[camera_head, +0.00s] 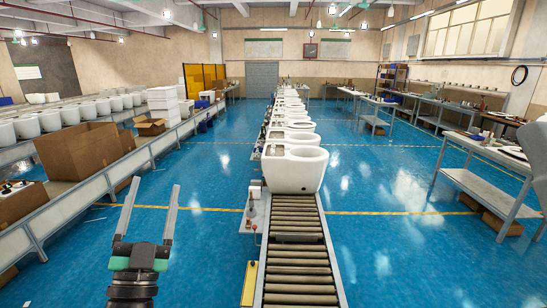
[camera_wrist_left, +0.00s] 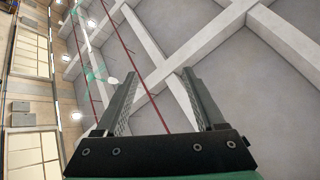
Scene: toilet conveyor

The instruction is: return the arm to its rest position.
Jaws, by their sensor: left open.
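My left gripper (camera_head: 147,212) stands upright at the lower left of the head view, over the blue floor and left of the conveyor. Its two fingers are spread wide with nothing between them. In the left wrist view the gripper (camera_wrist_left: 158,95) is also open and empty, pointing at the ceiling. My right gripper is not in either view. A roller conveyor (camera_head: 297,250) runs away from me down the middle. A white toilet (camera_head: 293,170) stands on it, with several more in line behind. The left gripper touches none of them.
A second line with several white toilets (camera_head: 50,119) runs along the left, with cardboard boxes (camera_head: 75,151) on it. Workbenches (camera_head: 485,190) stand at the right. A narrow side shelf (camera_head: 255,215) flanks the conveyor. Blue floor (camera_head: 395,250) is clear right of the conveyor.

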